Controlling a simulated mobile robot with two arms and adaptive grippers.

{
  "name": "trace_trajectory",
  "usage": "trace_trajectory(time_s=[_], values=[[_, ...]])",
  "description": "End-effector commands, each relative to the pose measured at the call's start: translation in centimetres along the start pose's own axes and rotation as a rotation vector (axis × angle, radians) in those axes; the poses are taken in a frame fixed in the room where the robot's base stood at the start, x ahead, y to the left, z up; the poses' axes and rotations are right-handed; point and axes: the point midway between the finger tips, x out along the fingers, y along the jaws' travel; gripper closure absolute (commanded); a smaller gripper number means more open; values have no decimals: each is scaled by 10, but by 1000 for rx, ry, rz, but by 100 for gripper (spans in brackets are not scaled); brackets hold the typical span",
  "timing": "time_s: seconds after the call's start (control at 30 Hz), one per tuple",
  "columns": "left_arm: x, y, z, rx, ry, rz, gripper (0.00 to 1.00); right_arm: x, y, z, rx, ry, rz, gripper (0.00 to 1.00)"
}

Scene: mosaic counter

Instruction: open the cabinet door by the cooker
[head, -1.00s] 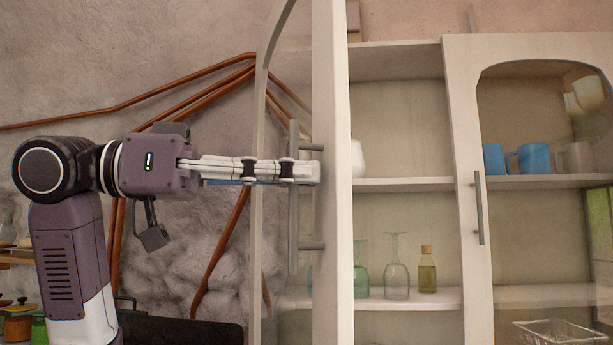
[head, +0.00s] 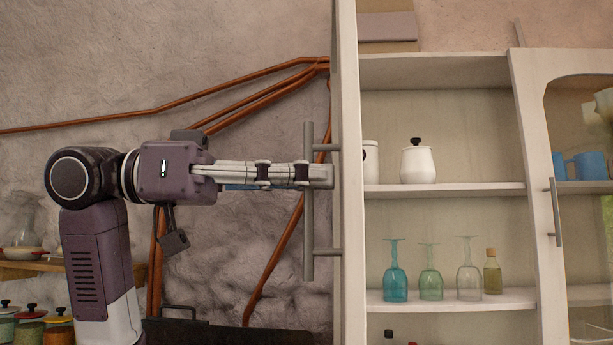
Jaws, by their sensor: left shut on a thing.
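The cabinet door (head: 348,120) is white and stands swung out, seen nearly edge-on. Its grey vertical bar handle (head: 308,235) is on the door's left side in the picture. My left gripper (head: 318,174) comes in from the left and is shut on the handle, at about its middle. The fingertips hide part of the bar. The open cabinet (head: 440,72) shows shelves to the right of the door. My right gripper is not in view.
White jars (head: 418,164) stand on the upper shelf, stemmed glasses (head: 431,284) and a small bottle (head: 492,272) on the lower one. A second glazed door (head: 530,150) at right is shut. Copper pipes (head: 190,98) run along the wall. Colourful jars (head: 31,326) stand at lower left.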

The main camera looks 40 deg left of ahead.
Motion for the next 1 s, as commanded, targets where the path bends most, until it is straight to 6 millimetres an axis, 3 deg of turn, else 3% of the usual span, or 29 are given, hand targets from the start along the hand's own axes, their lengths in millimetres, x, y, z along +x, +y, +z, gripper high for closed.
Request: trace_trajectory(time_s=[0.5,0.53,0.57,0.87,1.0], values=[[-1,-1,-2,-1,4,-3,100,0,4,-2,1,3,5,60],[-1,-1,-2,-1,4,-3,89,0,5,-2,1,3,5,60],[-1,-1,-2,-1,4,-3,86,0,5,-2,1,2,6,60],[-2,-1,-1,-1,2,-3,85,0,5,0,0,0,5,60],[-14,-1,-1,-1,3,-4,85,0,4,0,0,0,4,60]])
